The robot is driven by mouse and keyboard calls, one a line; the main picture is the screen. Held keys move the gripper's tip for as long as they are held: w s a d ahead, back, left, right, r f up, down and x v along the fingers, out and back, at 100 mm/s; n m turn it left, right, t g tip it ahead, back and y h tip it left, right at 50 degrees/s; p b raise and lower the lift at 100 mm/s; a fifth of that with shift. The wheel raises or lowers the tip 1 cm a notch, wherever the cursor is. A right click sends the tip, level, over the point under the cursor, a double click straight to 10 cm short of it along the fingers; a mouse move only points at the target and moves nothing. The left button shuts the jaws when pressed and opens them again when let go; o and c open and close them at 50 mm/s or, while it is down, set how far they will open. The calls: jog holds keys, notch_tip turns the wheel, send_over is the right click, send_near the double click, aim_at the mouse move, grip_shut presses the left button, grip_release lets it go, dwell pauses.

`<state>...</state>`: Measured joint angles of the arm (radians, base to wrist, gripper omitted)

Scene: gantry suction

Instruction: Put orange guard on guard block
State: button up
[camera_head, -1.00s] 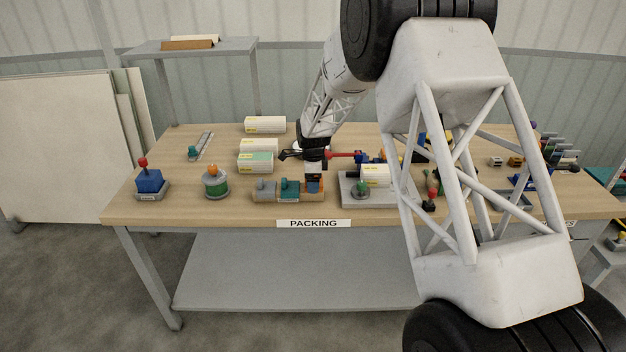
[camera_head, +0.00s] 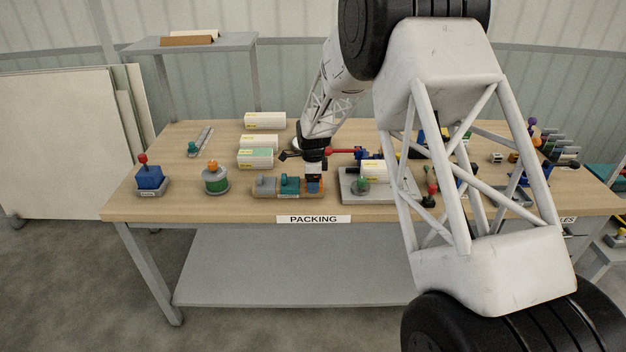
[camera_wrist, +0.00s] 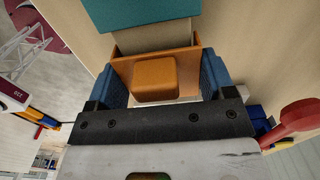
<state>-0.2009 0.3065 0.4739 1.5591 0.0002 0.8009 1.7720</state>
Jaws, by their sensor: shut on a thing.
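My gripper (camera_wrist: 160,82) points down at the right end of a low wooden-coloured strip on the table's front half. Its two blue fingers are shut on the orange guard (camera_wrist: 156,79), a plate with a raised rounded block. In the head view the guard (camera_head: 314,187) shows directly under my gripper (camera_head: 314,182), at the strip's right end. A teal block (camera_head: 290,183) and a grey block (camera_head: 265,185) stand on the strip to its left. I cannot tell which piece is the guard block, or whether the guard touches the strip.
White boxes (camera_head: 256,158) stand behind the strip. A grey fixture plate (camera_head: 350,192) with a green knob stands close to the right. A round green part with an orange ball (camera_head: 214,178) and a blue block with a red knob (camera_head: 150,177) stand to the left.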

jog(key=shift+f, duration=0.4)
jog(key=o, duration=0.9)
jog(key=shift+c, duration=0.2)
jog(key=shift+r, duration=0.1)
jog(key=shift+r, duration=3.8)
